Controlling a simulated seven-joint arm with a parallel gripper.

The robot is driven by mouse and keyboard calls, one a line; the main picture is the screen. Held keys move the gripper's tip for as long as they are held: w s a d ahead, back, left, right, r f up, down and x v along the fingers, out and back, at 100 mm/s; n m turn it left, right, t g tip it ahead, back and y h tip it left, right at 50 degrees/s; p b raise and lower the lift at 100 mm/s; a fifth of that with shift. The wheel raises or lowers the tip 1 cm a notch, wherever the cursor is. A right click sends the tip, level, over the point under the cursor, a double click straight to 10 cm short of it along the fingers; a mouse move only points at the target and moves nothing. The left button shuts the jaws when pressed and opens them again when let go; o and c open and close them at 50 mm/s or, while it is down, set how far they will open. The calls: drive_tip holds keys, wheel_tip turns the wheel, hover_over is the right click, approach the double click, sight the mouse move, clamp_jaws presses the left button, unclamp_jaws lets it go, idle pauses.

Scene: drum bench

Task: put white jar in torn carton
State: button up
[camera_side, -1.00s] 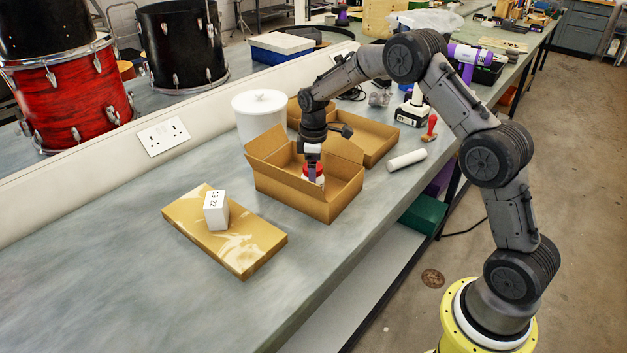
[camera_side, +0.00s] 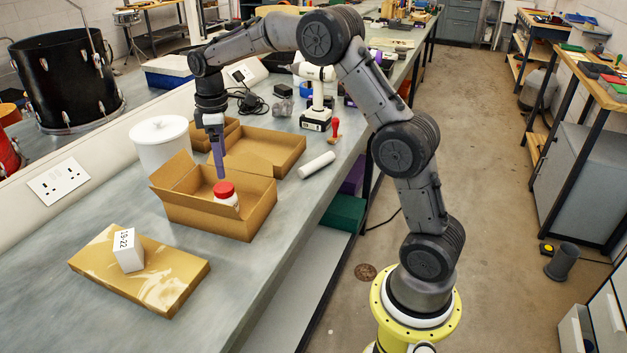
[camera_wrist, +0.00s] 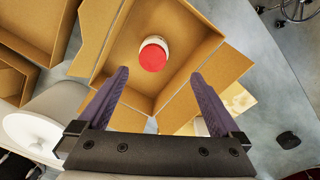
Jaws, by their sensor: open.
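The white jar (camera_side: 226,196) has a red lid and stands inside the front open cardboard carton (camera_side: 195,213). The carton's flaps stick up and out; I cannot make out a tear. My gripper (camera_side: 219,177) points down, open and empty, just above and behind the jar in the side view. In the wrist view the jar (camera_wrist: 153,52) shows lid-up on the floor of the carton (camera_wrist: 128,117), beyond and between the spread fingers of my gripper (camera_wrist: 158,73). The fingers look clear of the jar. The jar's lower part is hidden by the carton's wall in the side view.
A second open carton (camera_side: 270,152) lies behind. A large white lidded tub (camera_side: 160,146) stands at its left. A white cylinder (camera_side: 317,165) and a red-handled stamp (camera_side: 334,131) are to the right. A flat brown package (camera_side: 165,280) bears a white box (camera_side: 128,250) in front.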

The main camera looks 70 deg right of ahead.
drive_tip(key=s+a+r+m+t, duration=0.1)
drive_tip(key=s+a+r+m, duration=0.15)
drive_tip(key=s+r, duration=0.4)
drive_tip(key=s+a+r+m+t, duration=0.15)
drive_tip(key=s+a+r, duration=0.25)
drive_tip(key=s, duration=0.5)
drive_tip(key=s+a+f+m+t, duration=0.1)
drive_tip(key=s+f, duration=0.1)
drive_tip(key=s, duration=0.6)
drive_tip(key=s+a+f+m+t, duration=0.1)
drive_tip(key=s+t, duration=0.1)
drive_tip(key=s, duration=0.6)
drive_tip(key=shift+s+a+f+m, duration=0.35)
drive_tip(key=shift+a+m, duration=0.05)
